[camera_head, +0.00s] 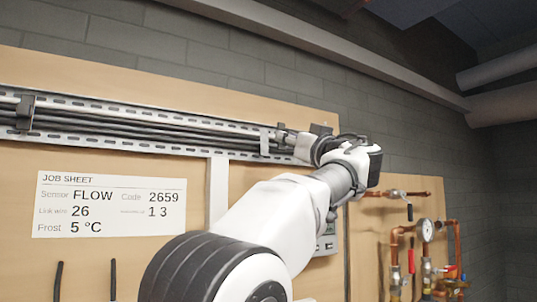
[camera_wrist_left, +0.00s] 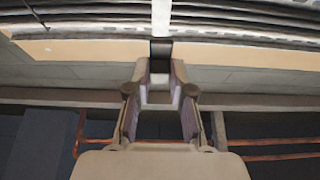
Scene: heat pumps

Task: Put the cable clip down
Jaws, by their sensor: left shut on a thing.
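My left gripper (camera_head: 288,138) reaches up to the cable tray (camera_head: 140,143), its fingers pointing left in the head view. In the left wrist view the gripper (camera_wrist_left: 160,72) is shut on a small dark cable clip (camera_wrist_left: 160,48) at its fingertips. The clip's far end overlaps the tray and cables in that view; I cannot tell whether it touches them. A dark grey clip (camera_head: 26,112) sits across the cables at the tray's left end. My right gripper is not in view.
Several dark cables (camera_head: 120,122) run along the slotted tray on a wooden board. A job sheet (camera_head: 110,205) hangs below it. A pale vertical strip (camera_head: 217,190) drops from the tray. Copper pipes with a gauge (camera_head: 426,230) stand at the right.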

